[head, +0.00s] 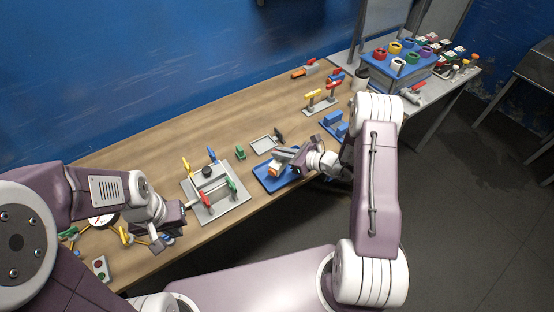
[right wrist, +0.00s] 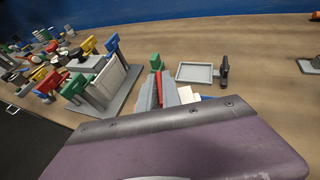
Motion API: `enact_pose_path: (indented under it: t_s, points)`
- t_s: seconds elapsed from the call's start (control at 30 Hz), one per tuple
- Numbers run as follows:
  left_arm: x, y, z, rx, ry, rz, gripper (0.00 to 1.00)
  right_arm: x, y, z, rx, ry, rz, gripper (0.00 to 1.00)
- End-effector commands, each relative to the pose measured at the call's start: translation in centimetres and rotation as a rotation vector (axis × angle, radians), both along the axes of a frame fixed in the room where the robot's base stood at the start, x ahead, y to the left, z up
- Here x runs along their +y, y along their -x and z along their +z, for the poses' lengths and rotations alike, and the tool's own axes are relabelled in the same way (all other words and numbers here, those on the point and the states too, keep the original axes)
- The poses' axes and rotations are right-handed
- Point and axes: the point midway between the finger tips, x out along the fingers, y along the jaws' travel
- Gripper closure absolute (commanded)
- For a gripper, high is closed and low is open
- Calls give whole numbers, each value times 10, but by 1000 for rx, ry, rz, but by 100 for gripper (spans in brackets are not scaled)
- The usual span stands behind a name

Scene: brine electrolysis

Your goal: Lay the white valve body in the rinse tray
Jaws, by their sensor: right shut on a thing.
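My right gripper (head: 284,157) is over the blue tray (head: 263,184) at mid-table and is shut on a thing. A white piece with an orange end (head: 274,171), which looks like the valve body, is at its fingertips, over the tray. I cannot tell whether it touches the tray floor. In the right wrist view the grey fingers (right wrist: 168,92) show with a red strip between them; my arm hides most of the rest. My left gripper (head: 172,225) is low over the front left of the table, beside the grey plate; its jaw opening is unclear.
A grey plate with coloured clamps (head: 222,206) stands left of the blue tray. A shallow grey tray (head: 264,144) and a small green block (head: 240,152) lie behind. A blue holder (head: 333,122) is to the right. The table's back left is clear.

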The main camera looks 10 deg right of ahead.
Motion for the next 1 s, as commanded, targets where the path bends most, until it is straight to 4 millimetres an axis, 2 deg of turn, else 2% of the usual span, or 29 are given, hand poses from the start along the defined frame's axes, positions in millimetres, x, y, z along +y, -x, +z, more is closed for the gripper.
enact_pose_path:
  t_s: [0.1, 0.23, 0.4, 0.5, 0.87, 0.9, 0.97, 1.0]
  points:
    - [0, 0, 3, 0, 0, 0, 100, 9, -7, -6, -1, 0, 1, 100]
    - [0, 0, 3, 0, 0, 0, 100, 10, -8, -9, -1, 0, -1, 100]
    - [0, 0, 11, 0, 0, 0, 100, 10, -7, -38, 2, -1, -2, 100]
    - [0, 0, 12, 0, 0, 0, 100, 10, -7, -47, 0, -1, -1, 100]
    - [0, 0, 5, 0, 0, 0, 100, 9, -8, -53, -1, 0, -1, 100]
    - [0, 0, 6, 0, 0, 0, 100, 9, -7, -52, 0, 0, -1, 86]
    - [0, 0, 7, 0, 0, 0, 100, 9, -7, -51, 0, 0, -1, 70]
    - [0, 0, 7, 0, 0, 0, 100, 9, -7, -51, 0, 0, -1, 70]
